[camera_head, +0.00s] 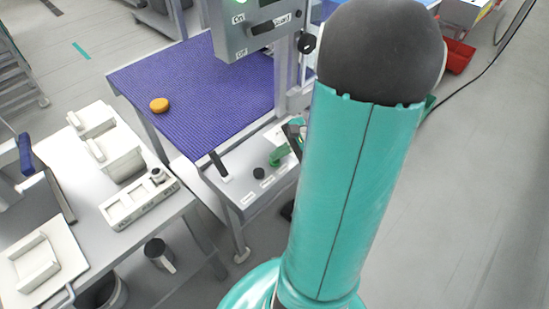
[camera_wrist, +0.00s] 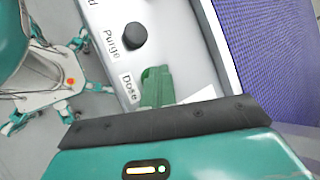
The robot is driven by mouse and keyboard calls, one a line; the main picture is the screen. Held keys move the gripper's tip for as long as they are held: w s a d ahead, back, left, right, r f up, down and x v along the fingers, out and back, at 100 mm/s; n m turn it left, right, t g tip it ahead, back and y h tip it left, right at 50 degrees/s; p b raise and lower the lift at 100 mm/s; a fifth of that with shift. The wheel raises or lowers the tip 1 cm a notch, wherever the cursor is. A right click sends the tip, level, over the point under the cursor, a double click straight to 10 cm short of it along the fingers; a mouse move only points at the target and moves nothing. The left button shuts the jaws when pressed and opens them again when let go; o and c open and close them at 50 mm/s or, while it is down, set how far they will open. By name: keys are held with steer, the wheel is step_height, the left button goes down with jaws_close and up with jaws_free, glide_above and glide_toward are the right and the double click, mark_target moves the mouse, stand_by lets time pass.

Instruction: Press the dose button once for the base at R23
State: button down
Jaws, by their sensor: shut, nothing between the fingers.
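My gripper (camera_wrist: 157,76) is shut and empty, its green fingers pointing down at the control panel (camera_wrist: 177,30) beside the label reading Dose (camera_wrist: 130,88). In the head view my gripper (camera_head: 280,156) is at the right end of the panel (camera_head: 236,192), partly behind my arm. An orange round piece (camera_head: 159,105) lies on the purple mat (camera_head: 195,85). No R23 mark is readable.
A black knob (camera_wrist: 133,36) labelled Purge sits beside the dose spot. A black lever (camera_head: 218,165) stands at the panel's left. A grey box (camera_head: 245,35) with a switch overhangs the mat. A white bench (camera_head: 85,220) with trays is at the left.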

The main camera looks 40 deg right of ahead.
mark_target(279, 160)
steer(key=shift+r, duration=1)
steer(key=shift+r, duration=2.5)
steer(key=s+a+r+n+h, duration=0.1)
steer(key=a+r+n+h, duration=0.1)
steer(key=a+n, duration=0.4)
steer(key=s+a+r+n+h, duration=0.1)
steer(key=a+r+n, duration=0.3)
steer(key=a, duration=0.6)
steer(key=s+a+r+n+g+h, duration=0.1)
steer(key=a+r+n+h, duration=0.2)
steer(key=a+n, duration=0.4)
steer(key=shift+s+a+r+n, duration=0.4)
steer(key=shift+r+n, duration=0.1)
steer(key=shift+n, duration=0.2)
